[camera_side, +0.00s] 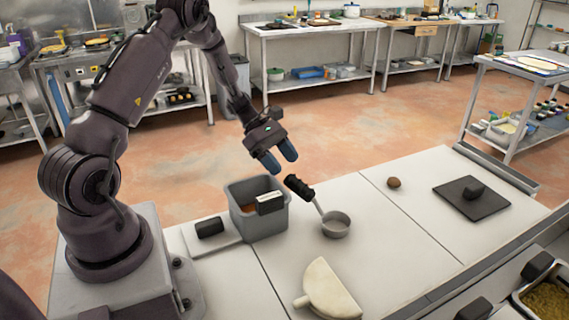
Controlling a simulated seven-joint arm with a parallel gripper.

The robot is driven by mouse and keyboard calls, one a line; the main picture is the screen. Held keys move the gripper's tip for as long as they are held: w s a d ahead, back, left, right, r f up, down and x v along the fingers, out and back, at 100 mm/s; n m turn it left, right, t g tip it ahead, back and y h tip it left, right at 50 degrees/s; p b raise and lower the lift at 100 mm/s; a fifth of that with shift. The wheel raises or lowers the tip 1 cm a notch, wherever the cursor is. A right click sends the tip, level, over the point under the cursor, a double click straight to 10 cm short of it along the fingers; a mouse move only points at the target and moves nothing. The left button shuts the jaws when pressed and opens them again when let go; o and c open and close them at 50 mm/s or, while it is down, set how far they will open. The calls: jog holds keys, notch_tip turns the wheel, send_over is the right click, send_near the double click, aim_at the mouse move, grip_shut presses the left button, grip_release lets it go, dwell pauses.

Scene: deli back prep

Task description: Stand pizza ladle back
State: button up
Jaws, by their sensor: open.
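The ladle (335,224) has a round metal cup resting on the white worktop and a black handle (299,187) that slants up and to the left. A grey square tub (262,221) with orange-brown contents and a white-and-black label on its rim stands left of the ladle. My gripper (279,162) has blue fingertips and is open and empty. In the picture it is just above and left of the ladle's handle end, apart from it. The ladle's full contact with the worktop is partly hard to make out.
A black cylinder (210,227) lies on a pale board at left. A pale half-round piece (329,289) is in front. A brown ball (394,183) and a dark slab (471,199) with a small black block are at right. The worktop's middle right is clear.

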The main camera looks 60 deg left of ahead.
jog(key=shift+v, duration=1.9)
jog(key=v, duration=1.3)
jog(key=s+d+r+m+y, duration=0.3)
jog(key=s+d+r+m, duration=0.1)
jog(key=d+m, duration=0.4)
jog(key=s+d+r+m+y, duration=0.3)
jog(key=d+m, duration=0.4)
jog(key=d, duration=0.4)
jog(key=s+d+r+m+t+y, duration=0.1)
jog(key=s+d+r+m+y, duration=0.1)
jog(key=s+d+r+m, duration=0.3)
jog(key=d+r+m, duration=0.1)
jog(key=d+m, duration=0.2)
jog(key=d, duration=0.1)
jog(key=shift+d+m+y, duration=0.3)
jog(key=shift+d+y, duration=0.05)
jog(key=shift+y, duration=0.05)
